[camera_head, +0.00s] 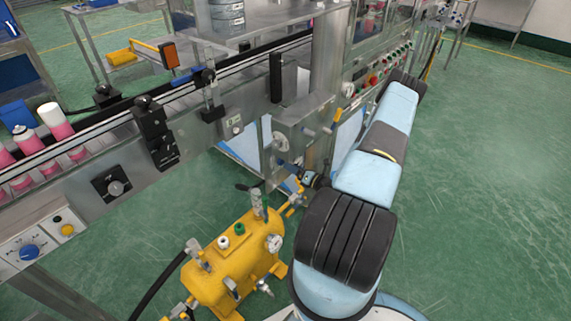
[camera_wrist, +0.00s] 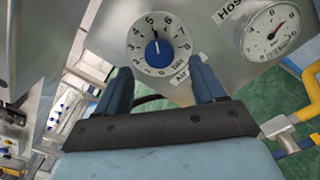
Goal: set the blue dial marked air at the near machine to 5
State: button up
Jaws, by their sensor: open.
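The air dial (camera_wrist: 158,52) shows in the wrist view at top centre, on a grey metal panel (camera_wrist: 205,45). It has a white face with black numbers and a round blue knob. A label reading "Air" is below it, partly hidden by a finger. The knob's pointer aims up, near 5; its exact setting is hard to tell. My gripper (camera_wrist: 161,65) is open, with one dark blue finger on each side of the dial's lower part. Nothing is between the fingers, and I cannot tell whether they touch the dial. In the head view the dial cannot be made out.
A round gauge (camera_wrist: 270,32) labelled "Hos..." sits right of the dial. A yellow tank (camera_head: 232,262) with valves stands on the green floor, and a yellow pipe (camera_wrist: 304,85) shows at right. Another blue knob (camera_head: 29,252) is on the conveyor's front, near pink cans (camera_head: 55,121).

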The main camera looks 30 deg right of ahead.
aim_at(280, 160)
jog(key=shift+x, duration=2.5)
jog(key=c, duration=1.1)
jog(key=shift+o, duration=0.2)
